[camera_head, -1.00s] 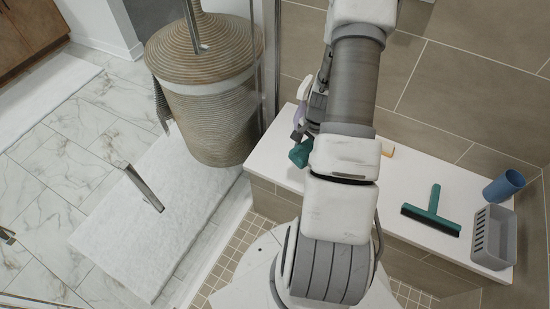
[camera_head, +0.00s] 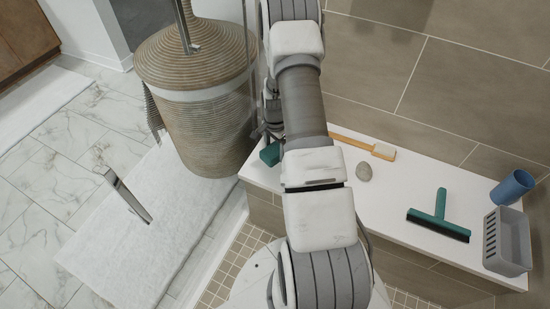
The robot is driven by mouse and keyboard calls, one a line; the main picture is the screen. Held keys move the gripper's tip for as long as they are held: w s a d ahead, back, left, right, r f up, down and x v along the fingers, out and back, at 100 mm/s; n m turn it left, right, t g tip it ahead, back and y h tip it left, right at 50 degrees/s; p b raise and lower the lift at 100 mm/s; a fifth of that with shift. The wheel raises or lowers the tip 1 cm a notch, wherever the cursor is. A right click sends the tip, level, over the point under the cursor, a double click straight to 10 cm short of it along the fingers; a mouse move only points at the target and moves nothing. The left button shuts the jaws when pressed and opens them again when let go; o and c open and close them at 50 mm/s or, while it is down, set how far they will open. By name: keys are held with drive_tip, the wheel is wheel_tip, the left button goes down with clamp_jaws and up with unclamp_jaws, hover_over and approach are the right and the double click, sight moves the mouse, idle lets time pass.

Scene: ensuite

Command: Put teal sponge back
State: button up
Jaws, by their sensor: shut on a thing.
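The teal sponge (camera_head: 269,154) shows at the left end of the white bench, just left of my arm, and is partly hidden by it. My gripper (camera_head: 267,134) is shut on the sponge; the fingers are small and mostly hidden behind my arm. I cannot tell whether the sponge touches the bench top or is held just above it.
The white bench (camera_head: 395,205) holds a wooden brush (camera_head: 365,145), a grey stone (camera_head: 364,172), a teal squeegee (camera_head: 438,218), a blue cup (camera_head: 511,187) and a grey basket (camera_head: 507,241). A lidded wicker hamper (camera_head: 205,125) stands left of the bench. Tiled wall lies behind.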

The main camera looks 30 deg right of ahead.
sight(275, 156)
drive_tip(key=shift+f+b, duration=0.65)
drive_tip(key=shift+f, duration=1.25)
drive_tip(key=shift+f, duration=0.1)
drive_tip(key=o, duration=1)
drive_tip(key=shift+o, duration=0.2)
drive_tip(key=shift+r, duration=0.2)
